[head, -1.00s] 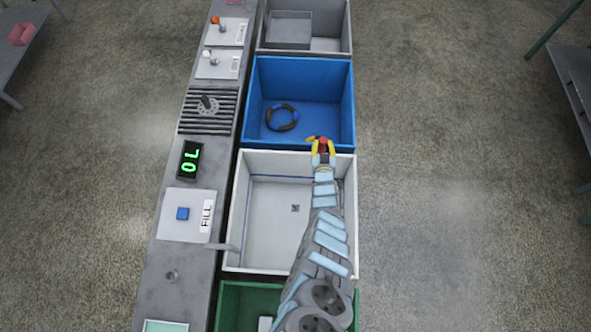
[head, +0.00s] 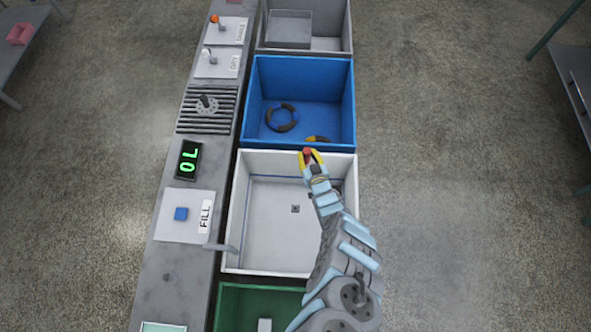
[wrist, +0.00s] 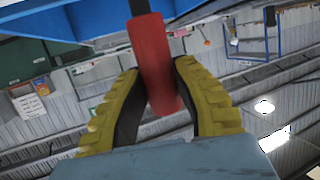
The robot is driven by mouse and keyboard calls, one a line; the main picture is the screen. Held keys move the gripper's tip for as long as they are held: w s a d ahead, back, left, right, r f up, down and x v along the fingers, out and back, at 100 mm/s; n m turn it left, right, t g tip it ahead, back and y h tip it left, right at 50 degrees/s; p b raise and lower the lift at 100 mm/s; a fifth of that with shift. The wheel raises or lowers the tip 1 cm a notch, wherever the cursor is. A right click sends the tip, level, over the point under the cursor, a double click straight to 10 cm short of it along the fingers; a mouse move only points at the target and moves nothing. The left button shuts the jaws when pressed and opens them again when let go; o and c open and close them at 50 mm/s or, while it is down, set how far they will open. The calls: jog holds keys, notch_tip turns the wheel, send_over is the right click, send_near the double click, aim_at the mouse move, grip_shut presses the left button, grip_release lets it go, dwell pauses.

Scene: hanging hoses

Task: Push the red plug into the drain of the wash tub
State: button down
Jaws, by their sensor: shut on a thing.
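The red plug (head: 308,152) is between the yellow fingers of my gripper (head: 311,158). In the wrist view the red plug (wrist: 152,55) shows as a long red piece between both ridged fingers of my gripper (wrist: 156,72), which is shut on it. My gripper is over the far wall of the white wash tub (head: 262,230), by the wall shared with the blue tub.
A grey spout (head: 220,247) reaches over the wash tub's left rim. The counter carries a blue FILL button (head: 181,214) and a display (head: 189,160) reading 0 L.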

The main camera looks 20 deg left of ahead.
jog(key=s+a+r+n+g+y+b, duration=0.1)
jog(key=s+r+n+g+y, duration=0.1)
jog(key=s, duration=0.6)
notch_tip(320, 180, down, 34)
jog(key=b, duration=3.3)
jog(key=shift+s+d+f+b, duration=0.1)
jog(key=shift+f+b, duration=2.4)
jog(key=shift+f, duration=0.15)
jog(key=shift+f+b, duration=0.5)
jog(key=shift+f, duration=0.15)
